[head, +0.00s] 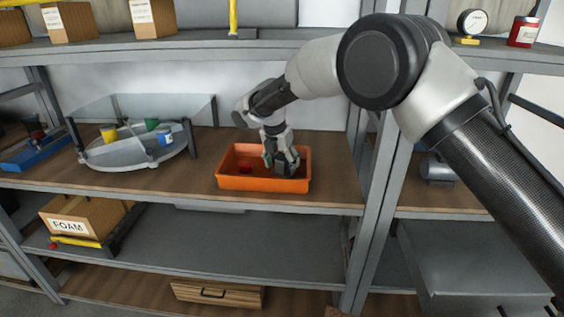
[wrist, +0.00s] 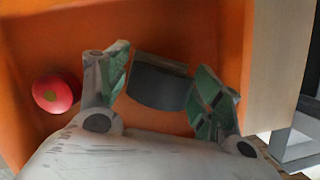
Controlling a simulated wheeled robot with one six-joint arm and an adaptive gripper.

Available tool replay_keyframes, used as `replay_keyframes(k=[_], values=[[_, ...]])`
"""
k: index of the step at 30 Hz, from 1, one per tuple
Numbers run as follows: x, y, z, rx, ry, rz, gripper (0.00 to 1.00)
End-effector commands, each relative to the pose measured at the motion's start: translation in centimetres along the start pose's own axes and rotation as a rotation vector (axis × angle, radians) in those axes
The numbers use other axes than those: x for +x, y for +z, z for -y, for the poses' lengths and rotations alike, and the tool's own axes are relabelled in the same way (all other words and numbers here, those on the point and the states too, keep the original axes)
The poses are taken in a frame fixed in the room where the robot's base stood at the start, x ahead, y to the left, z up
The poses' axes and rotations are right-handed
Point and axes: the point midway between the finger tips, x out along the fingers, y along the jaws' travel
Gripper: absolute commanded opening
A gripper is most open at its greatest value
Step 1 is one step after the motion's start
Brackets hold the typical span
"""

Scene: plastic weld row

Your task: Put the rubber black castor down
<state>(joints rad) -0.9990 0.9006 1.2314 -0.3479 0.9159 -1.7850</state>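The black castor (wrist: 160,82) is a dark, rounded block inside the orange bin (wrist: 215,45), between the two fingers of my gripper (wrist: 160,92). In the wrist view narrow gaps show between the castor and the green finger pads, so the fingers look open around it. In the head view my gripper (head: 282,157) reaches down into the right part of the orange bin (head: 262,186), with the dark castor (head: 284,170) low at its fingertips. The castor's underside is hidden, so I cannot tell whether it rests on the bin floor.
A red round thing (wrist: 56,93) lies in the bin left of my gripper; it also shows in the head view (head: 245,167). A grey tray (head: 130,152) with several coloured cups stands left on the same shelf. A shelf post (head: 372,190) rises to the right.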

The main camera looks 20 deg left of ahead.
Motion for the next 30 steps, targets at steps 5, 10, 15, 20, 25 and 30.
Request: replay_keyframes(k=[5, 10, 15, 20, 25, 30], values=[[0.0, 0.0, 0.0, 0.0, 0.0, 0.0, 0.66], [-1.2, 0.1, -0.1, 0.0, 0.002, 0.001, 0.66], [-4.9, 0.1, -0.1, -0.001, 0.004, 0.001, 0.66], [-6.5, -3.7, 0.0, -0.006, 0.001, 0.0, 0.66], [-7.7, -7.7, 0.0, -0.004, 0.0, 0.0, 0.66], [-8.4, -10.3, 0.0, -0.003, 0.0, 0.0, 0.66]])
